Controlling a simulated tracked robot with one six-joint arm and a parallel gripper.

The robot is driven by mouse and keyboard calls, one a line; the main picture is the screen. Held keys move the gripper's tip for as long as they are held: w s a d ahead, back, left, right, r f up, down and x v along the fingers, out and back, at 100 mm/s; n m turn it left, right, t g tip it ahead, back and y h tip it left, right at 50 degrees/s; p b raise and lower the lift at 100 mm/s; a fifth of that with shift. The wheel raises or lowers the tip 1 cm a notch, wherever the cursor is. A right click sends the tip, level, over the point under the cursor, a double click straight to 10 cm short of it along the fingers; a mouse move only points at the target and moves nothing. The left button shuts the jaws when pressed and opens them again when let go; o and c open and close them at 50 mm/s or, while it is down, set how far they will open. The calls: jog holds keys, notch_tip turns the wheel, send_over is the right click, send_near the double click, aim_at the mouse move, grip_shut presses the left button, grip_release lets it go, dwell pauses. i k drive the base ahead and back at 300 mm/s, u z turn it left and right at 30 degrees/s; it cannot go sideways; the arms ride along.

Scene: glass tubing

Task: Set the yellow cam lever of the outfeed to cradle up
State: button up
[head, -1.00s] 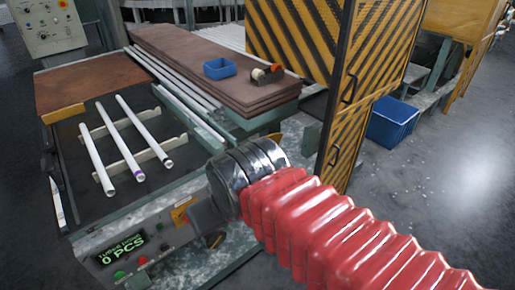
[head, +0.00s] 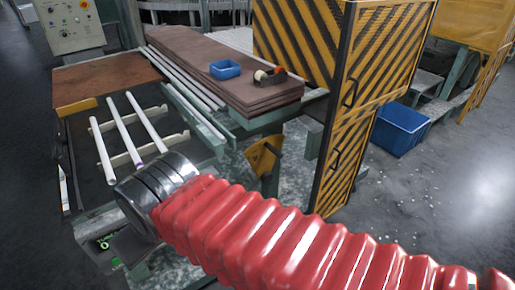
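A yellow plate (head: 262,155) with a dark part at its upper right stands on a green post, right of the outfeed table. It looks like the cam lever's place, but I cannot make out a lever or its setting. The outfeed has two cream cradle rails (head: 118,161) with three white glass tubes (head: 125,124) lying across them. Whether the rails are up or down I cannot tell. My arm, in a red ribbed sleeve with a metal cuff, reaches across the front of the outfeed.
A brown board stack (head: 222,75) carries a blue tray (head: 226,69) and a small tool (head: 270,76). A yellow-black striped guard (head: 345,150) stands to the right. A blue bin (head: 400,127) is on the floor beyond it, where the floor is open.

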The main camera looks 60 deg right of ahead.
aim_at(262, 156)
jog(key=u, duration=1)
jog(key=k, duration=0.7)
jog(key=z, duration=1.6)
jog(key=i, duration=0.95)
jog(key=z, duration=0.05)
